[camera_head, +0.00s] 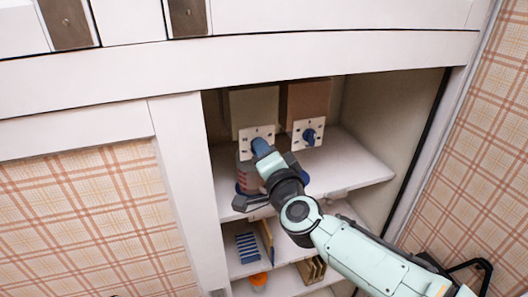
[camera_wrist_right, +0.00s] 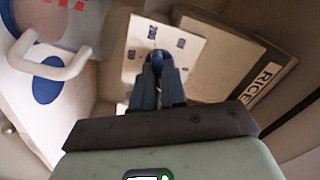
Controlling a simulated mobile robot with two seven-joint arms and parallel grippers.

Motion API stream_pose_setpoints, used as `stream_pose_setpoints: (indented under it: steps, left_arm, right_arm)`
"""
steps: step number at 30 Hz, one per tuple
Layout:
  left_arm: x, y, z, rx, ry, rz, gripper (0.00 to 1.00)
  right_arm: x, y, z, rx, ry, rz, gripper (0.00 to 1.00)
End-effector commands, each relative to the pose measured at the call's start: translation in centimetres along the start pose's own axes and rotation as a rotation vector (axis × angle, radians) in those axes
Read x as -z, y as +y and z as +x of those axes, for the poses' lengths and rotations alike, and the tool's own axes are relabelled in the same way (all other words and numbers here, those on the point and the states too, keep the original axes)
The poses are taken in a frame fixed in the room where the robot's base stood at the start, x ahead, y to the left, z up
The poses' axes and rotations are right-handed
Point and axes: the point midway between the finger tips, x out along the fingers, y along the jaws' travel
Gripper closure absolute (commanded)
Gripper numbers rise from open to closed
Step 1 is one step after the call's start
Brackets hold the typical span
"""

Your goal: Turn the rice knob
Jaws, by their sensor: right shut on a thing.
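Two boxy dispensers hang side by side in the cabinet, a beige left one (camera_head: 254,106) and a brown right one (camera_head: 306,97). Each has a white dial plate with a blue knob. My right gripper (camera_head: 261,147) reaches the left plate (camera_head: 245,136) and is shut on its blue knob, which it mostly hides. In the right wrist view my right gripper (camera_wrist_right: 158,68) closes on the blue knob (camera_wrist_right: 156,54), in front of a white plate (camera_wrist_right: 186,46) with printed marks. A "RICE" label (camera_wrist_right: 265,76) shows on a panel beside it. My left gripper is not in view.
The right dispenser's knob (camera_head: 309,136) is free, close to my gripper. A container with a white handle (camera_wrist_right: 62,66) stands near my gripper. Lower shelves hold a blue rack (camera_head: 247,248), an orange item (camera_head: 259,281) and wooden pieces (camera_head: 311,270). Cabinet walls border both sides.

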Motion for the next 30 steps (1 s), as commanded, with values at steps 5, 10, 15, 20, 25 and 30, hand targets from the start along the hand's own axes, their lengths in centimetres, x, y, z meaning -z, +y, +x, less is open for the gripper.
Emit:
stream_pose_setpoints:
  steps: [5, 10, 15, 20, 25, 30]
  left_arm:
    - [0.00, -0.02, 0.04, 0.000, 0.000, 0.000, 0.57]
    - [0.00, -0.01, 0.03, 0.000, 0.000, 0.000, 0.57]
    - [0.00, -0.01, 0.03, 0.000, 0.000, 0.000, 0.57]
    - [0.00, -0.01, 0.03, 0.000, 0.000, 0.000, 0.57]
    - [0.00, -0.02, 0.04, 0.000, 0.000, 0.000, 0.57]
    - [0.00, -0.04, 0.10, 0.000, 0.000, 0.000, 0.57]
  right_arm:
    - [0.17, -0.16, -0.01, 0.003, 0.004, 0.014, 1.00]
    - [0.18, -0.18, -0.01, 0.003, 0.004, 0.014, 1.00]
    - [0.19, -0.19, -0.01, 0.003, 0.004, 0.013, 0.79]
    - [0.13, -0.10, 0.00, 0.002, 0.003, 0.013, 0.63]
    - [0.08, -0.05, 0.00, 0.001, 0.002, 0.013, 0.63]
    - [0.23, 0.07, 0.00, 0.001, 0.001, 0.012, 0.63]
